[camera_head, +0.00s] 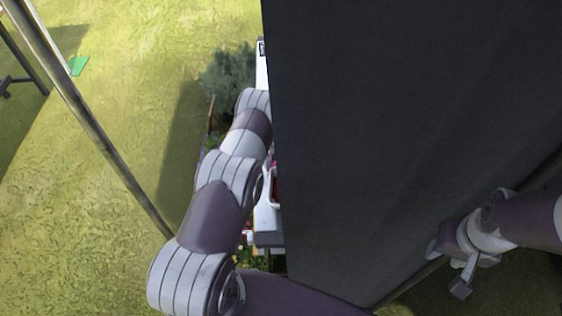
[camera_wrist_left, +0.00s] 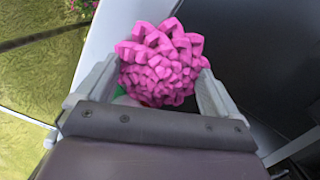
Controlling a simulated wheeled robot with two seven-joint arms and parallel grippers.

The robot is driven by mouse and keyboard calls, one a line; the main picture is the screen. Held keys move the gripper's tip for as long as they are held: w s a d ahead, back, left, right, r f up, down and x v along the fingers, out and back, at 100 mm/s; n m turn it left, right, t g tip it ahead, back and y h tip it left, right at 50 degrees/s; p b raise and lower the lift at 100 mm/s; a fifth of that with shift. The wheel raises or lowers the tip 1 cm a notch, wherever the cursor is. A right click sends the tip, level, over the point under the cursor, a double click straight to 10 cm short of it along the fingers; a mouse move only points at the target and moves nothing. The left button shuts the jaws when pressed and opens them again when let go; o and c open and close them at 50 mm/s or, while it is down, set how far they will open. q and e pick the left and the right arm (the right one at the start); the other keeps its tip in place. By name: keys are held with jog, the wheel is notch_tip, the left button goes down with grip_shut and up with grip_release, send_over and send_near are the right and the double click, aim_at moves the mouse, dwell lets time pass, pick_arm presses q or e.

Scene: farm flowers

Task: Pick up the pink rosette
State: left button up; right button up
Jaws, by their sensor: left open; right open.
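The pink rosette (camera_wrist_left: 165,62) fills the upper middle of the left wrist view, a round head of many pointed petals. My left gripper (camera_wrist_left: 155,78) is open, with one finger on each side of the rosette's lower part. I cannot tell whether the fingers touch it. A bit of green shows below the petals at left. In the head view the rosette is not seen, and I cannot make out my left gripper beside the dark panel. My right gripper (camera_head: 463,277) is open and empty at the lower right of the head view.
A large dark panel (camera_head: 400,130) covers much of the head view. A white and grey object (camera_head: 268,228) shows partly at its left edge, near small flowers (camera_head: 247,256) and a bush (camera_head: 230,72). A metal pole (camera_head: 95,125) crosses the left. Open grass (camera_head: 140,60) lies beyond.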

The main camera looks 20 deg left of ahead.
pick_arm(q)
jog(key=shift+w+f, duration=0.15)
jog(key=shift+w, duration=0.05)
jog(key=c, duration=1.1)
jog(key=shift+s, duration=0.1)
